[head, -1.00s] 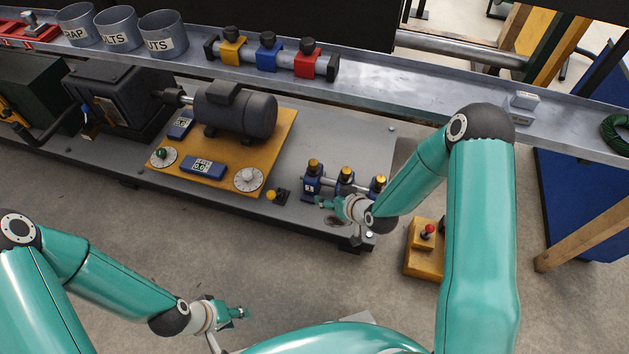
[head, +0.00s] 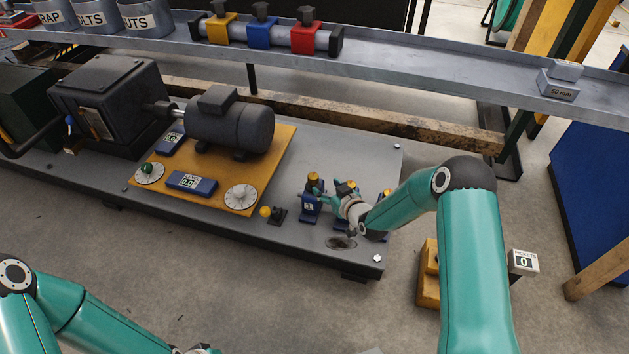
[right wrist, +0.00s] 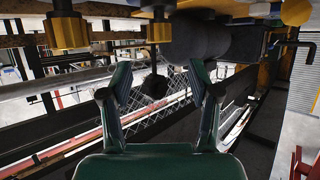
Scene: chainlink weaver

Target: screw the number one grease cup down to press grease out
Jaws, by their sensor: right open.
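The number one grease cup has a brass cap (head: 313,180) on a blue bearing block (head: 310,204) marked 1, at the left end of a short row of similar blocks. My right gripper (head: 336,198) is just right of that block in the head view and partly covers the middle block. In the right wrist view the right gripper (right wrist: 160,80) is open, with nothing between its fingers. Brass caps (right wrist: 68,32) hang at the top of that view, apart from the fingers; I cannot tell which is number one.
A grey motor (head: 230,120) stands on an orange plate (head: 233,207) left of the blocks, with dials on it. A yellow knob (head: 265,211) is close to the left. A metal rail (head: 400,68) runs behind. The floor in front is clear.

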